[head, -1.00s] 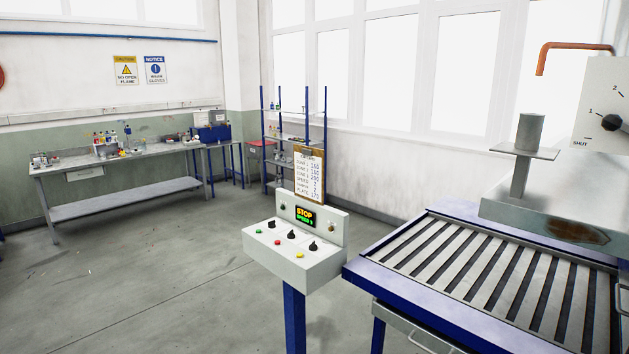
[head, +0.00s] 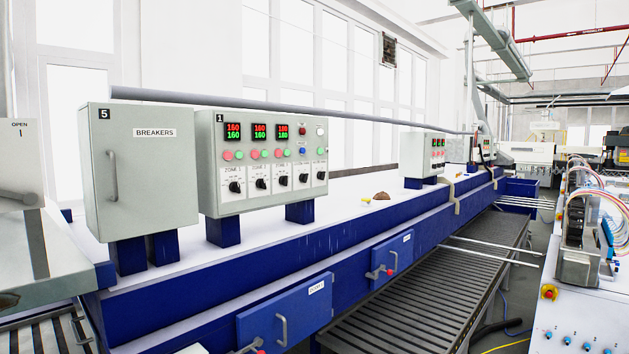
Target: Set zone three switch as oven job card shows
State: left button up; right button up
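The oven control box marked 1 (head: 268,206) stands at centre left on blue legs. It has three red-and-green displays; the third display (head: 283,131) seems to read about 180 over 160, the other two 160 over 160. Below are pink and green buttons and a row of black rotary switches. The third switch (head: 283,182) from the left sits under the third display; its label and exact setting are too small to read. The job card is not in view now. Neither of my grippers is in view.
A grey breaker box marked 5 (head: 143,180) stands left of the control box. The long blue oven body (head: 340,240) runs below, with handled doors (head: 285,318). A slatted conveyor (head: 410,300) lies alongside. White cabinets with cables (head: 585,285) stand at right.

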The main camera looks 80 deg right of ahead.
aim_at(283, 180)
jog(key=l+z, duration=0.85)
jog(key=l, duration=0.25)
